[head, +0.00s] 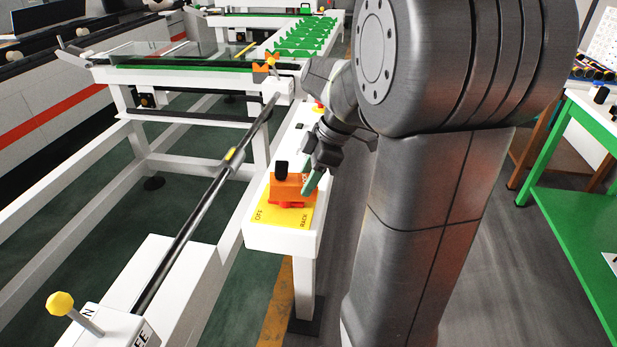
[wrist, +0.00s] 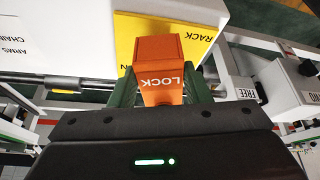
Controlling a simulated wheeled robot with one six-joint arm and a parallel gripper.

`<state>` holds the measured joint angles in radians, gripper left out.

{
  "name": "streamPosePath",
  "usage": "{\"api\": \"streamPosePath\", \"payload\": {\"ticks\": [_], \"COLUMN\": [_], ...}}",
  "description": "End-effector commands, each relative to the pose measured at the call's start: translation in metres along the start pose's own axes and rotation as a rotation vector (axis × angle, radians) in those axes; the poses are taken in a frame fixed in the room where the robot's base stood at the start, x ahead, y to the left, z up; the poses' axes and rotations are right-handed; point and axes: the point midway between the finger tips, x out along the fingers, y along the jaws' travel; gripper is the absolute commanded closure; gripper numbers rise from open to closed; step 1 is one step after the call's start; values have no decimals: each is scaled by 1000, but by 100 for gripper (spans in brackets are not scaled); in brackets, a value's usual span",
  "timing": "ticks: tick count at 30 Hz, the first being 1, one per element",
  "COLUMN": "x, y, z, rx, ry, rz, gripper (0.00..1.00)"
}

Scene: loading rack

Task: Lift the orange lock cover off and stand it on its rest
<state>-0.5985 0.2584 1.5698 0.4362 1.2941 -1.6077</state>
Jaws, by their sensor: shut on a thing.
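The orange lock cover (head: 287,187) is a small box at the yellow OFF/RACK plate (head: 272,216) on the near end of a white beam. It also shows in the wrist view (wrist: 150,50), with LOCK written on it. My gripper (head: 308,186) has its green fingers at the cover. In the wrist view the fingers (wrist: 160,92) stand on both sides of it, shut on it. A red part (head: 292,205) shows at the cover's lower edge. I cannot tell whether the cover touches the plate. A black knob (head: 281,170) shows just behind the cover. I cannot make out the rest.
A long dark rod (head: 205,205) runs left of the white beam (head: 258,236). A yellow-knobbed lever (head: 60,304) stands at the lower left. A green table (head: 575,215) stands to the right. Open floor lies between it and my arm.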

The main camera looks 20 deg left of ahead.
Motion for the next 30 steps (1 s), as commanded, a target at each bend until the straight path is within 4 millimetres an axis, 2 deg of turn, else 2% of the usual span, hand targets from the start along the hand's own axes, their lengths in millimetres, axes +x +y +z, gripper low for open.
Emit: {"api": "streamPosePath", "payload": {"ticks": [30], "x": [-39], "y": [1], "z": [-18], "rx": [-1], "ry": [0], "rz": [1], "gripper": [84]}}
